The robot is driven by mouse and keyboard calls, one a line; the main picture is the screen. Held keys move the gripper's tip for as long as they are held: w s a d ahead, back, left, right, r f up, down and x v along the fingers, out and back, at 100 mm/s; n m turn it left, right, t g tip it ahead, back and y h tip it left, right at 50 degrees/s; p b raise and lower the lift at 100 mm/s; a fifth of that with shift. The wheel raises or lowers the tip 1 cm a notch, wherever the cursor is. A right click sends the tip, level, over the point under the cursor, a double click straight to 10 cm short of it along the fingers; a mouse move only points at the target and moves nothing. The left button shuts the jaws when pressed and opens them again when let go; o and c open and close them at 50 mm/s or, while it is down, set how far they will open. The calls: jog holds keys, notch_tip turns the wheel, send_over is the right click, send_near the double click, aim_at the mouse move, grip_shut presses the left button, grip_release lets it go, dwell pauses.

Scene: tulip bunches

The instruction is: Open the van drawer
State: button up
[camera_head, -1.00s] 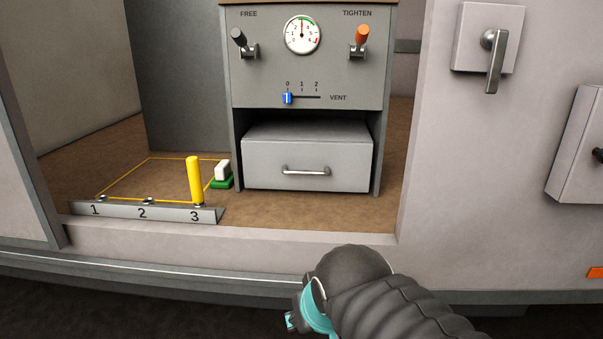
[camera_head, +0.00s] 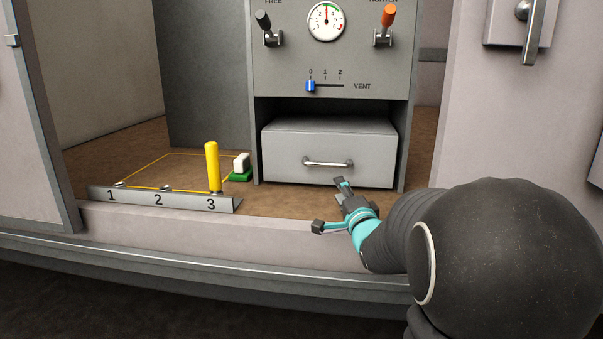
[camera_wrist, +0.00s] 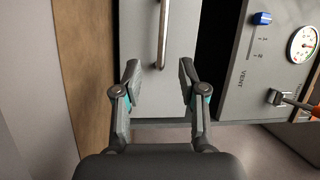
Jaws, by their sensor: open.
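The grey van drawer (camera_head: 290,148) sits in the lower bay of the cabinet, with a silver bar handle (camera_head: 328,163) across its front. It looks shut, though its box front stands near the bay's opening. My gripper (camera_head: 329,205) is open and empty, in front of and below the handle in the head view. In the wrist view the view is turned sideways; the handle (camera_wrist: 163,35) runs up and down beyond the gap between my open fingers (camera_wrist: 160,82), apart from them. The drawer front (camera_wrist: 180,50) fills the space behind.
Above the drawer is a grey panel (camera_head: 290,60) with levers, a gauge (camera_head: 326,20) and a blue vent slider (camera_head: 310,86). A yellow peg (camera_head: 212,166) stands on a numbered rail (camera_head: 135,198) to the left. The van sill (camera_head: 200,225) runs below.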

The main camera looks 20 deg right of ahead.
aim_at(327, 166)
jog(key=shift+w+d+f+m+t, duration=0.2)
jog(key=shift+w+d+m+t, duration=0.1)
jog(key=shift+d+m+t, duration=0.1)
jog(key=shift+w+r, duration=0.1)
jog(key=shift+w, duration=0.1)
jog(key=w, duration=0.4)
jog(key=w+r, duration=0.1)
jog(key=w, duration=0.3)
jog(key=w+r, duration=0.1)
jog(key=w, duration=0.4)
jog(key=shift+d+r, duration=0.1)
jog(key=shift+d, duration=0.3)
grip_shut()
